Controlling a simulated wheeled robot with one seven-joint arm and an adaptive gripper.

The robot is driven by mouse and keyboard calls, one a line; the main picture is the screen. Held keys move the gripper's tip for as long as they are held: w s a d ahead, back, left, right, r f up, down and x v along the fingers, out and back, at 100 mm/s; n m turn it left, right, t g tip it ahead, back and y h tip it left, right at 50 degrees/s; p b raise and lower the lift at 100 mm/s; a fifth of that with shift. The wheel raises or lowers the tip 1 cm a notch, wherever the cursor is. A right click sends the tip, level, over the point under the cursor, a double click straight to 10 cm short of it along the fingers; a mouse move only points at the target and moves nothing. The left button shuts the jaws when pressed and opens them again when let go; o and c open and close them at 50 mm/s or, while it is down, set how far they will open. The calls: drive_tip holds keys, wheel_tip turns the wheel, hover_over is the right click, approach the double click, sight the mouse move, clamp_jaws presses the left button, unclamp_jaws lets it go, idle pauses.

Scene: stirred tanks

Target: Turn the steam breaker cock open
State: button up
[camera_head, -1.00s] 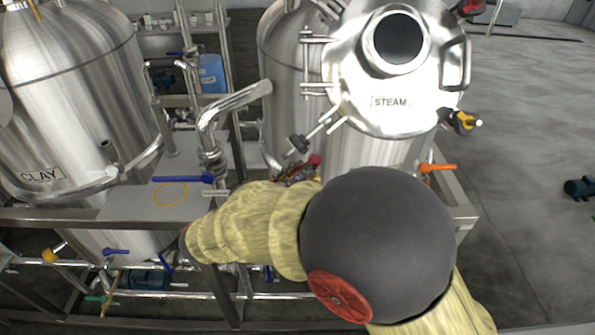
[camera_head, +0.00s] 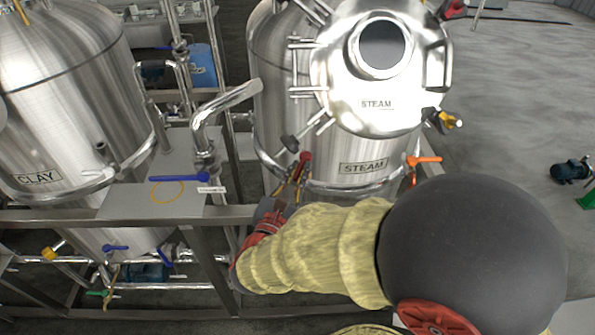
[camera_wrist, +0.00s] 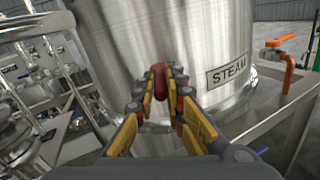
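The steam tank (camera_head: 350,185) stands at the centre of the head view with its STEAM label. A small red handle (camera_head: 304,160) sits at its lower front; I cannot tell for sure whether it is the breaker cock. My gripper (camera_head: 291,179) reaches up to it from below. In the wrist view my gripper (camera_wrist: 165,78) has its two yellow-padded fingers apart, with the red handle (camera_wrist: 159,83) showing between the tips. Whether they touch it is unclear. An orange lever (camera_head: 425,160) is at the tank's right; it also shows in the wrist view (camera_wrist: 281,41).
The CLAY tank (camera_head: 70,110) stands at the left. A blue-handled valve (camera_head: 180,178) and a bent steel pipe (camera_head: 222,105) lie left of my gripper. A steel frame rail (camera_head: 120,218) crosses below. Open floor (camera_head: 520,90) lies at the right.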

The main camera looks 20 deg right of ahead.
drive_tip(key=o, duration=0.4)
drive_tip(key=v, duration=1.2)
drive_tip(key=shift+c, duration=0.3)
